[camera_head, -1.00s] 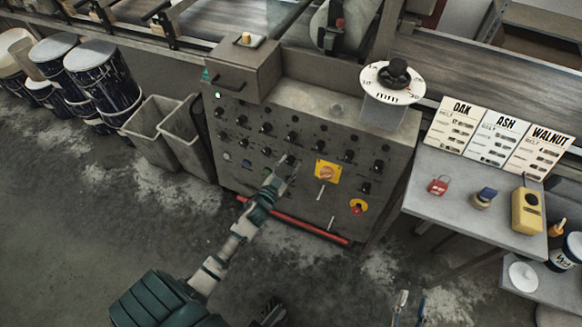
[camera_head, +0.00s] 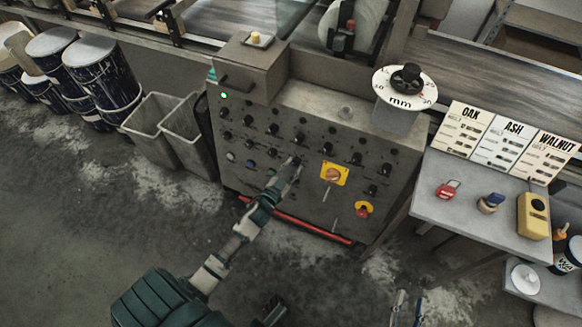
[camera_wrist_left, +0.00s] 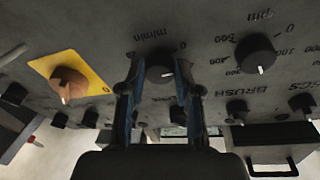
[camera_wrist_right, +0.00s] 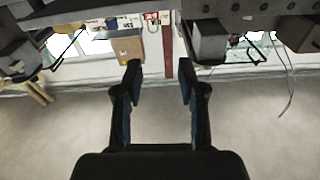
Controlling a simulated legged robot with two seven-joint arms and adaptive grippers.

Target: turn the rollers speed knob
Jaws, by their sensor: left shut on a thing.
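The control panel (camera_head: 310,190) is a grey upright face with rows of black knobs. My left gripper (camera_head: 294,166) reaches its lower middle part. In the left wrist view, my left gripper (camera_wrist_left: 159,82) has its two fingers on either side of a black knob (camera_wrist_left: 160,68) marked m/min, shut on it. The name under this knob is mostly hidden by the fingers. A knob (camera_wrist_left: 255,54) marked rpm, with BRUSH below, sits to its right. My right gripper (camera_wrist_right: 160,80) is open and empty; its fingertips (camera_head: 407,306) show at the bottom of the head view.
A yellow plate with an orange switch (camera_head: 334,174) is right of the gripped knob, and a red stop button (camera_head: 363,209) is lower. A mm dial (camera_head: 405,84) tops the panel. A side table (camera_head: 425,201) holds OAK, ASH and WALNUT cards (camera_head: 510,140). Grey bins (camera_head: 185,135) stand left.

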